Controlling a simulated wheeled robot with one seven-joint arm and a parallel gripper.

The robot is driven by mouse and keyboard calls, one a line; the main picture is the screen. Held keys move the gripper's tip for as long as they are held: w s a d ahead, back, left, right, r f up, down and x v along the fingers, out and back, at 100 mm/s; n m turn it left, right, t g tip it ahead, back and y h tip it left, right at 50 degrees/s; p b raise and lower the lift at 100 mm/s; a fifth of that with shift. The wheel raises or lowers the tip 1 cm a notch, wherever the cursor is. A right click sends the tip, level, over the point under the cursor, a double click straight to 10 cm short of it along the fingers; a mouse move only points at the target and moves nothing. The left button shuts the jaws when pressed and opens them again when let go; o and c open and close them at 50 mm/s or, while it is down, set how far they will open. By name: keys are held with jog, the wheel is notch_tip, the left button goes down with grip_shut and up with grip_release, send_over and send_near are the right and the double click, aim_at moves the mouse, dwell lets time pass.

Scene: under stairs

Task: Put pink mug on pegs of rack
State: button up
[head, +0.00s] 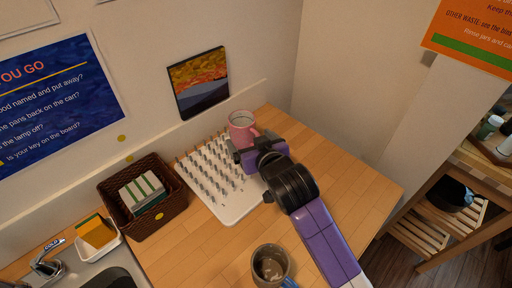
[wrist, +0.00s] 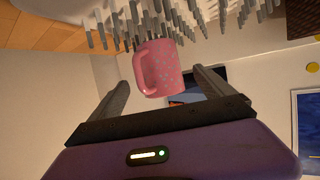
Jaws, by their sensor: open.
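The pink mug (head: 241,124) stands upright at the back right corner of the peg rack (head: 232,211), its handle toward the right. I cannot tell whether it rests on pegs or just behind them. In the wrist view the speckled mug (wrist: 166,68) shows upside down, ahead of my gripper, with grey pegs (wrist: 134,22) overlapping its base. My gripper (head: 243,155) is close in front of the mug, over the rack's right side. In the wrist view its fingers (wrist: 163,88) are spread wide, with the mug between them in the picture and nothing held.
A brown wicker basket (head: 150,222) with a striped cloth stands left of the rack. A brown mug (head: 270,264) stands at the counter's front. A sink (head: 92,277) is at far left. Walls close the back; the counter (head: 345,185) is clear at right.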

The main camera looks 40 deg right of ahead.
jog(key=shift+v, duration=2.35)
jog(key=shift+s, duration=0.1)
